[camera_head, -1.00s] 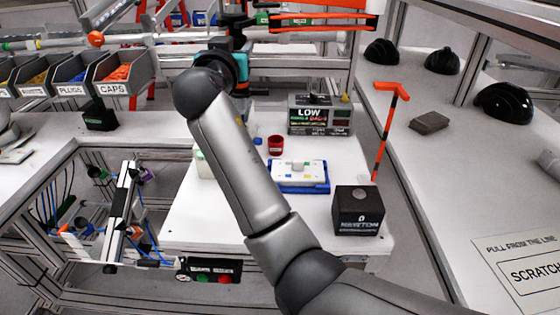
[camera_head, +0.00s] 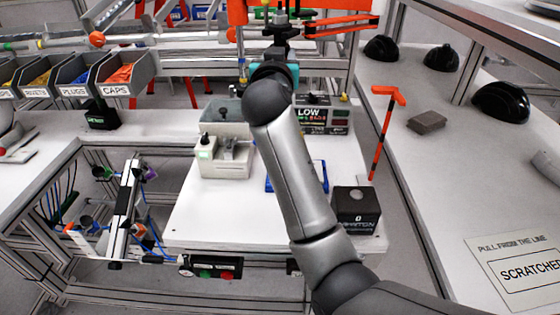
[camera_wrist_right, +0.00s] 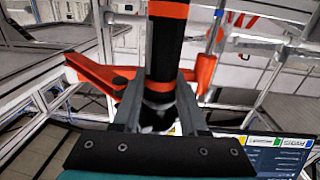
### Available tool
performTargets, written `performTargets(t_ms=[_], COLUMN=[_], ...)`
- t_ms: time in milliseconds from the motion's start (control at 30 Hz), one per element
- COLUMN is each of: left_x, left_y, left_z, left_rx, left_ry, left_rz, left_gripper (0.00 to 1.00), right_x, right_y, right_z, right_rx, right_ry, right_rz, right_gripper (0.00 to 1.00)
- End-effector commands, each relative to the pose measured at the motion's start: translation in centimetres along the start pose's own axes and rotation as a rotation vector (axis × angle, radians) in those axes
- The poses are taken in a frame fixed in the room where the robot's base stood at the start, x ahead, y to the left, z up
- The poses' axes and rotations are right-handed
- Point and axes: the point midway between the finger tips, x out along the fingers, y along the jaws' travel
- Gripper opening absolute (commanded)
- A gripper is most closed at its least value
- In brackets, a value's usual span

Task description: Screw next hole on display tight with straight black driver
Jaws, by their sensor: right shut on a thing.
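My right arm rises from the bottom right in the head view. Its gripper (camera_head: 281,42) is at the top centre, beside the orange overhead bracket (camera_head: 342,22). In the right wrist view, the gripper (camera_wrist_right: 158,108) is shut on a black cylindrical tool with orange bands (camera_wrist_right: 163,58), which looks like the straight black driver. The tool stands roughly upright between the fingers; its tip is hidden. A display box reading LOW (camera_head: 312,117) stands at the back of the white table. A screen (camera_wrist_right: 279,152) shows at lower right in the wrist view. No screw hole is discernible.
A grey-white fixture (camera_head: 224,165) stands on the white table (camera_head: 225,215), left of my arm. A blue tray (camera_head: 323,170) is partly behind my forearm. A black box (camera_head: 356,209) is at right. Black helmet shells (camera_head: 502,102) lie on the right-hand bench. Bins (camera_head: 124,76) stand at left.

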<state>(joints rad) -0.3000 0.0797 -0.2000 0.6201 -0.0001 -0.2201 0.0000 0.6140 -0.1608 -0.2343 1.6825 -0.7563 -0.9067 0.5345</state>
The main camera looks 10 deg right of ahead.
Motion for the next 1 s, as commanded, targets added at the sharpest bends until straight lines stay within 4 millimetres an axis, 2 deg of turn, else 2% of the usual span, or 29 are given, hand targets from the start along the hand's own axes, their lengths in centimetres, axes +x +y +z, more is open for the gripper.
performTargets(t_ms=[233, 567, 1000], left_x=[0.4, 2.7, 2.8], left_y=[0.0, 0.1, 0.1], left_z=[0.0, 0.2, 0.3], left_rx=[0.000, 0.000, 0.000], left_ry=[0.000, 0.000, 0.000], left_rz=[0.000, 0.000, 0.000], left_gripper=[0.50, 0.50, 0.50], right_x=[0.0, 0.0, 0.0], right_y=[0.0, -0.1, 0.0], right_z=[0.6, 3.8, 3.9], right_rx=[0.000, -0.001, -0.002], right_ry=[-0.003, -0.004, -0.002], right_rz=[0.000, 0.000, 0.001], right_gripper=[0.00, 0.00, 0.00])
